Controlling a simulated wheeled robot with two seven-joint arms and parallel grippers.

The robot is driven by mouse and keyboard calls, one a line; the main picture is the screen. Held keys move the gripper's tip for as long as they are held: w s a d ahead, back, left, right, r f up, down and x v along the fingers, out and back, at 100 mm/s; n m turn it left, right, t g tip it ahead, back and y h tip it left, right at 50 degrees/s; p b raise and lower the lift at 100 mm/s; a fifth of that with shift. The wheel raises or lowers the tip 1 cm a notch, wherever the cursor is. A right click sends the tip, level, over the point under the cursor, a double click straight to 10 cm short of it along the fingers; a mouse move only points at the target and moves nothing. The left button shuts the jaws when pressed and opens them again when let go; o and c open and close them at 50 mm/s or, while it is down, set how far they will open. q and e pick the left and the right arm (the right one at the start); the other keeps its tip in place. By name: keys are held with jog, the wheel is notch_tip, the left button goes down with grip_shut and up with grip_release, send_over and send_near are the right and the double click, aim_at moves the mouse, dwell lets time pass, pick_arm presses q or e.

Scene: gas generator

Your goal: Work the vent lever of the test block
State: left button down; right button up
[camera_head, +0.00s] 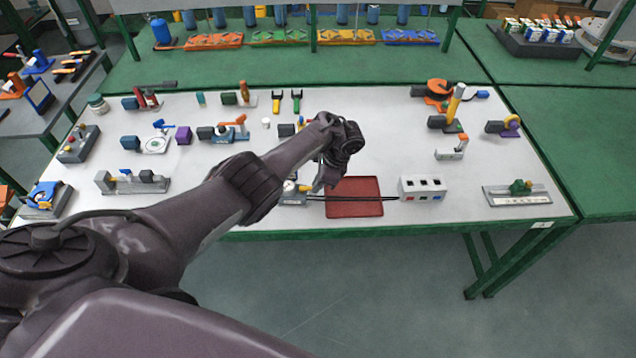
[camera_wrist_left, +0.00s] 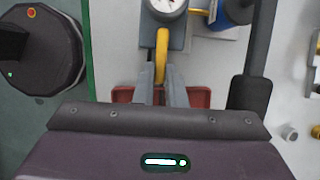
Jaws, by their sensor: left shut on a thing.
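The test block (camera_head: 291,199) stands near the front edge of the white table, left of the red tray, partly hidden by my left arm. In the left wrist view its grey-blue body (camera_wrist_left: 149,35) shows at the top, with a round white gauge (camera_wrist_left: 167,5) on it. The yellow vent lever (camera_wrist_left: 162,45) reaches from the block toward me, between my finger pads. My left gripper (camera_wrist_left: 160,86) is shut on the lever's near end. In the head view the left gripper (camera_head: 312,190) is beside the block, its fingertips partly hidden. My right gripper is not in view.
The red tray (camera_head: 355,203) lies just right of the block, with dark cables across it. A grey box with switches (camera_head: 423,181) stands further right. Several small devices stand behind and to the left.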

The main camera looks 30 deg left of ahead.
pick_arm(q)
jog(key=c, duration=1.5)
grip_release()
jog(key=p+v, duration=0.1)
jog(key=v, duration=0.6)
jog(key=shift+w+d+r, duration=0.1)
jog(key=shift+r, duration=0.25)
